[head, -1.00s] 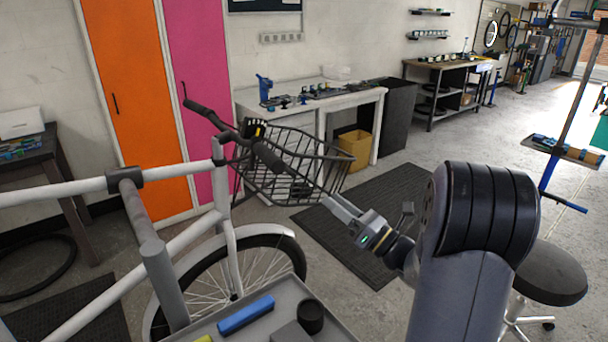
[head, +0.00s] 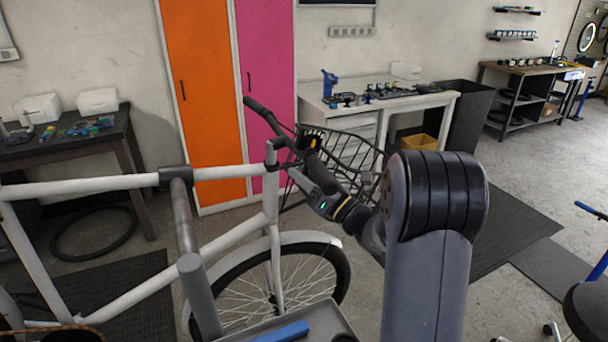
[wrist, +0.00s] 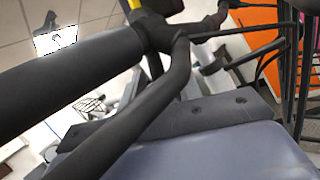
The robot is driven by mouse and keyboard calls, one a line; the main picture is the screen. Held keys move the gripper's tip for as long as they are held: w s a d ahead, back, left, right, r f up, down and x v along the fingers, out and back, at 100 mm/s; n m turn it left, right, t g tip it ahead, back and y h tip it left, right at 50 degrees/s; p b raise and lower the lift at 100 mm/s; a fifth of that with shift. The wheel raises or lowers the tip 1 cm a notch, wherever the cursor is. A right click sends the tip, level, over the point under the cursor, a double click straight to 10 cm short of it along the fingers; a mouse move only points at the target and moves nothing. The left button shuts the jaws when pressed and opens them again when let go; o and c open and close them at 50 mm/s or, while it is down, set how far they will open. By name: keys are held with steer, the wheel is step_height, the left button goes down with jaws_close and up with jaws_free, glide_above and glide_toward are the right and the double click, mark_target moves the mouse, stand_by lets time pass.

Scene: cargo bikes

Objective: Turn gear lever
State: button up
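The cargo bike's black handlebar (head: 270,118) runs up from the white frame. A small yellow part (head: 312,142), perhaps the gear lever, sits on a dark mount near the bar's middle, and a bit of yellow also shows at the top edge of the wrist view (wrist: 133,4). My gripper (head: 303,172) is just below it, close against the handlebar and basket. The wrist view shows the black grip (wrist: 70,80) and a thin dark lever or bar (wrist: 150,110) right in front of my gripper's grey body. Both fingertips are hard to make out, and contact cannot be told.
A black wire basket (head: 350,148) stands right behind the handlebar. The white bike frame (head: 110,187) and front wheel (head: 285,280) fill the lower left. A grey tray with a blue block (head: 283,332) lies at the bottom. A white workbench (head: 400,97) stands at the back.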

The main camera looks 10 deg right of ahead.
jaws_close()
stand_by(0.6)
